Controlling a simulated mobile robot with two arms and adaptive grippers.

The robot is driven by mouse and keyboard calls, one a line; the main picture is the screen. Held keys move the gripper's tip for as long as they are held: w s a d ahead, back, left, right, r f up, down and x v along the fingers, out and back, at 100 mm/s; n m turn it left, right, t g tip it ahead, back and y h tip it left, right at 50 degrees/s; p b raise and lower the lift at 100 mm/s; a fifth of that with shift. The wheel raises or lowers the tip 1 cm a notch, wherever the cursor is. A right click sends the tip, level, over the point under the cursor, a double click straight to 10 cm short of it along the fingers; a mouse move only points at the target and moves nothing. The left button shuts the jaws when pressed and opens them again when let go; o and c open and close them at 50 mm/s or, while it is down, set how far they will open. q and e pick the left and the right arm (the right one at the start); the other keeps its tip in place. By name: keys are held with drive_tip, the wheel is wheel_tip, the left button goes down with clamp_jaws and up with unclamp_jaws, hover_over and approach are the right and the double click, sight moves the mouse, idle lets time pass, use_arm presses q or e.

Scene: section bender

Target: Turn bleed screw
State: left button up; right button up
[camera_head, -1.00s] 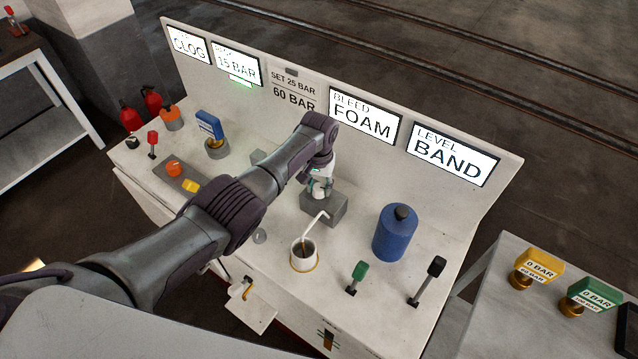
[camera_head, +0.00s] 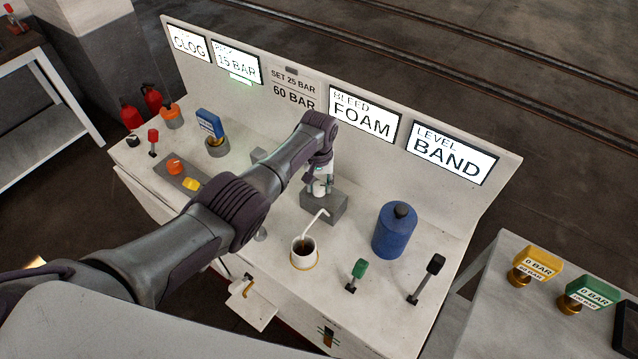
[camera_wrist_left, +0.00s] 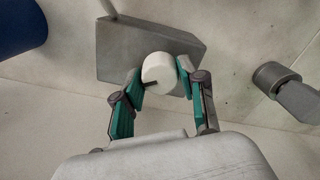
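The bleed screw shows in the left wrist view as a pale round knob (camera_wrist_left: 158,70) with a dark mark on its edge. It sits on a grey block (camera_wrist_left: 110,50), which also stands on the bench in the head view (camera_head: 335,208). My left gripper (camera_wrist_left: 161,75) has its two teal fingers on either side of the knob, close against it, and looks shut on it. In the head view my left gripper (camera_head: 321,186) points down at the block and mostly hides the screw. A white bent tube runs from the block to a cup (camera_head: 304,254) of dark liquid. My right gripper is out of view.
A blue canister (camera_head: 393,232) stands right of the block. Green (camera_head: 357,270) and black (camera_head: 430,275) levers are near the front. The lit panel (camera_head: 364,118) behind reads BLEED FOAM. A grey fitting (camera_wrist_left: 285,85) is at right in the wrist view.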

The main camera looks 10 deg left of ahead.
sight(319, 185)
use_arm(q)
drive_tip(key=o, duration=0.3)
wheel_tip(319, 185, up, 12)
idle(0.6)
idle(0.3)
